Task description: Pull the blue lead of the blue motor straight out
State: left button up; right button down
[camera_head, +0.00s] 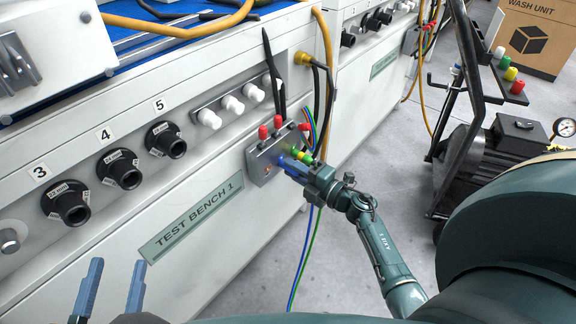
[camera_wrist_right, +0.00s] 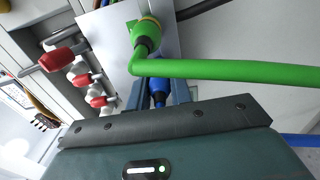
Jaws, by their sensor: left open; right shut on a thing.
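A grey connector box (camera_head: 262,170) is on the front of the test bench, with red caps on top. My right gripper (camera_head: 292,168) is at its face. In the right wrist view it is shut on a blue plug (camera_wrist_right: 159,88), the plug of the blue lead. Whether the plug is seated in its socket is hidden. The blue lead (camera_head: 300,262) hangs toward the floor. A green plug (camera_wrist_right: 146,38) with a yellow collar and green lead is close beside the fingers. My left gripper (camera_head: 112,276) is open and empty at the lower left, away from the box.
The bench (camera_head: 205,240) carries black numbered ports (camera_head: 118,168), white fittings (camera_head: 232,104) and black and yellow hoses above the box. A cart with a dark motor (camera_head: 508,140) and a wash unit carton (camera_head: 538,40) stand at the right. The floor between is clear.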

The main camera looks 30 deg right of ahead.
jog(key=shift+s+d, duration=0.1)
jog(key=shift+p+v, duration=0.55)
jog(key=shift+v, duration=1.5)
jog(key=shift+r, duration=0.1)
